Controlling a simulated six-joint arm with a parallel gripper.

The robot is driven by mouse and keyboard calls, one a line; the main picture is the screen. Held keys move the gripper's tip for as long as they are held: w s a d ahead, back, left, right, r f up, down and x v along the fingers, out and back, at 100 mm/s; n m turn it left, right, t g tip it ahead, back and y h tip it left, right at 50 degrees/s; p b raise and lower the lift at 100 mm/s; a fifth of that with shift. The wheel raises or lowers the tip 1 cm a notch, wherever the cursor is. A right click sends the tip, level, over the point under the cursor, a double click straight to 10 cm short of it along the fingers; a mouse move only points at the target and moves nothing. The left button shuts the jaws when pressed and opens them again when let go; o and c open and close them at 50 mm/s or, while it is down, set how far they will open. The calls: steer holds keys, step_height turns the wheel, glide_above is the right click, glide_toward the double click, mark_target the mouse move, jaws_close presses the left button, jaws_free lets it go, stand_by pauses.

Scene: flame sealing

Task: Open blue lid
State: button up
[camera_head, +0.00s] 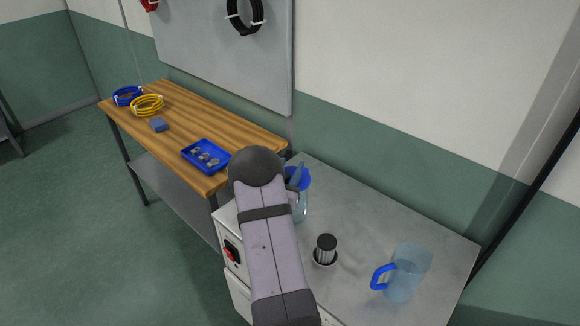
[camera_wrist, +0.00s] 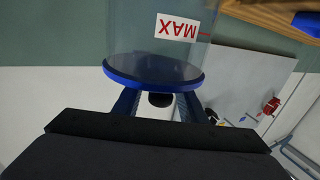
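The blue lid (camera_head: 304,179) is at the top of a clear bluish container (camera_head: 302,209), just beyond my arm in the head view. In the wrist view the lid (camera_wrist: 155,70) is a round dark disc with a blue rim, and the container with a red MAX label (camera_wrist: 177,27) appears upside down beyond it. My gripper (camera_wrist: 158,103) is right at the lid, its two fingers apart on either side of a gap. Whether they grip part of the lid is unclear. My arm hides part of the container in the head view.
A clear mug with a blue handle (camera_head: 407,275) stands at the right of the grey worktop (camera_head: 375,222). A black-topped cylinder (camera_head: 326,247) sits nearer my arm. A wooden table (camera_head: 205,125) at left holds a blue tray (camera_head: 195,163) and coiled cables (camera_head: 147,105).

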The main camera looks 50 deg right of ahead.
jaws_close()
steer(key=shift+r, duration=0.15)
